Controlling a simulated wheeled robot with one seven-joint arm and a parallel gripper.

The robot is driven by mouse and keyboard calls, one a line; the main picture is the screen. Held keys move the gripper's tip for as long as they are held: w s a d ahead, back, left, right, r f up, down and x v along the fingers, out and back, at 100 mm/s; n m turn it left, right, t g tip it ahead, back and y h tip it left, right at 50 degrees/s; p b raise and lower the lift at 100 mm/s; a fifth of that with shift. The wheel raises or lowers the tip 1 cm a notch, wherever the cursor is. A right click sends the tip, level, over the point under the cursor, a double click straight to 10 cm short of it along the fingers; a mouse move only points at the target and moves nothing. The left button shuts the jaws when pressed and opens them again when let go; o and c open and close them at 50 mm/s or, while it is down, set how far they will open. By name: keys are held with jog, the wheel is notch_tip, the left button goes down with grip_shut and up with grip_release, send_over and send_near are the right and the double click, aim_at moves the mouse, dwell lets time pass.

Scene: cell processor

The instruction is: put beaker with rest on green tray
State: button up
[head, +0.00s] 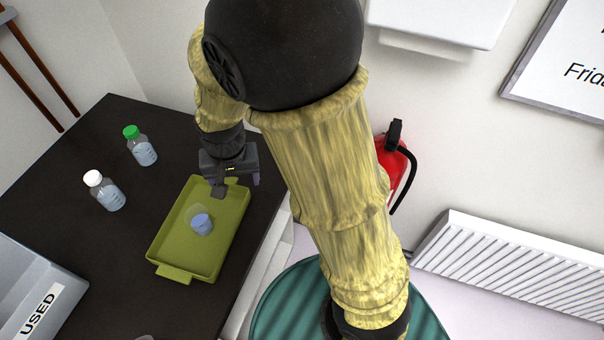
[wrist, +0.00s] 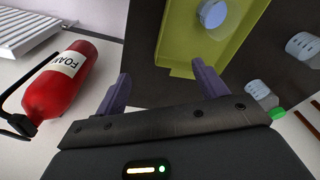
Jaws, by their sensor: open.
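A small clear beaker with blue contents (head: 201,222) stands on the green tray (head: 180,268), near its middle. The same beaker (wrist: 212,13) shows at the top of the wrist view, on the tray (wrist: 172,42). My gripper (head: 236,188) is over the far end of the tray, apart from the beaker. In the wrist view its two fingers are spread with nothing between them (wrist: 162,80), and the tray's end handle lies beyond them.
On the dark table (head: 75,220) stand a green-capped bottle (head: 142,148) and a white-capped bottle (head: 106,192), left of the tray. A grey box marked USED (head: 35,285) is at the lower left. A red fire extinguisher (head: 392,165) is beyond the table's right edge.

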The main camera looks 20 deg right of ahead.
jog(key=s+d+r+n, duration=0.1)
jog(key=s+d, duration=0.2)
jog(key=d, duration=0.4)
jog(key=s+d+r+t, duration=0.1)
jog(key=s+d, duration=0.2)
jog(key=d, duration=0.3)
jog(key=shift+d+r+n, duration=0.2)
jog(key=shift+d+n, duration=0.15)
jog(key=shift+n, duration=0.05)
